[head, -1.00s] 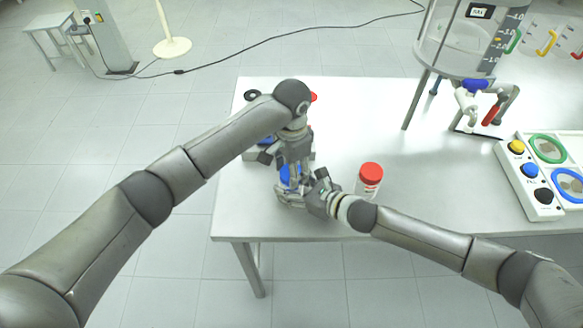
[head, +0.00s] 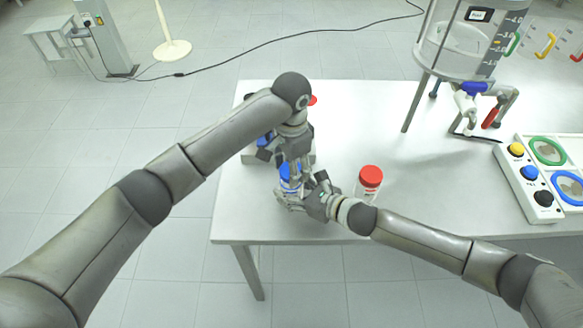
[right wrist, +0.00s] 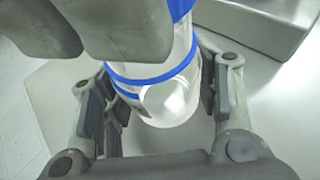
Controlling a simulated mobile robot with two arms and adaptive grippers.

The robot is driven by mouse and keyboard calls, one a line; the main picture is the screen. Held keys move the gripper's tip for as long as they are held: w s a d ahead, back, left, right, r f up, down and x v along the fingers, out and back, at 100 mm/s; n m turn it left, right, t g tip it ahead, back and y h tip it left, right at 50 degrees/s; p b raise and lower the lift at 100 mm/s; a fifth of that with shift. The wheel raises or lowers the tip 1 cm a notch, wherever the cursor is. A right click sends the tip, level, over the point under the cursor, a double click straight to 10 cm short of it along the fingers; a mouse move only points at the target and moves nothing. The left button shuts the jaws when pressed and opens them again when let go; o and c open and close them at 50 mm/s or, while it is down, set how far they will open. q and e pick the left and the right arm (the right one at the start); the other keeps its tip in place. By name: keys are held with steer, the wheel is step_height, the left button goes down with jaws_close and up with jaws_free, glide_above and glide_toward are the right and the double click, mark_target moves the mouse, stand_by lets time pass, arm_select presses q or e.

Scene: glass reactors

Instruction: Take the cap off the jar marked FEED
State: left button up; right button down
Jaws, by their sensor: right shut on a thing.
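A clear jar (head: 291,187) with a blue cap (head: 290,170) stands near the table's front left; I cannot read its marking in these views. My right gripper (head: 288,197) is shut around the jar's body, low down. In the right wrist view its fingers lie on both sides of the clear jar (right wrist: 172,100), which shows blue bands. My left gripper (head: 291,161) is right above the jar, at the blue cap. It partly hides the cap, and I cannot tell whether its fingers grip it.
A red-capped jar (head: 370,176) stands to the right of my right gripper. A grey holder with blue items (head: 250,156) is partly hidden behind my left gripper. A glass reactor (head: 462,45) and a button panel (head: 531,190) are at the right.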

stand_by(0.3)
arm_select(q)
steer(key=shift+r, duration=2)
arm_select(e)
steer(key=shift+c, duration=2.1)
jaws_free()
steer(key=shift+d, duration=0.15)
